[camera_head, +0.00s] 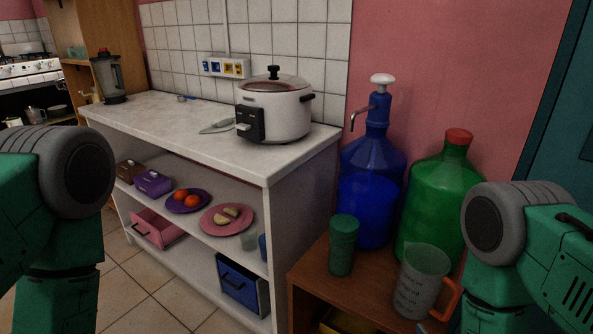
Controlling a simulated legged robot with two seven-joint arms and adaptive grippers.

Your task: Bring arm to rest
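The head view shows only upper parts of my two green and grey arms, one at the left edge and one at the right edge. Neither gripper is in the picture. No arm part seen here holds anything. The left arm part stands in front of the floor and the counter's left side. The right arm part stands close in front of the green bottle (435,205) and the measuring jug (422,280); I cannot tell whether it touches them.
A white cooker (290,108) and a blender (109,78) stand on the marble-topped counter (170,120). Plates with food (210,222) and boxes are on its shelf. A blue bottle (365,215) with a pump and a green cup (342,245) stand on the wooden stand (335,295).

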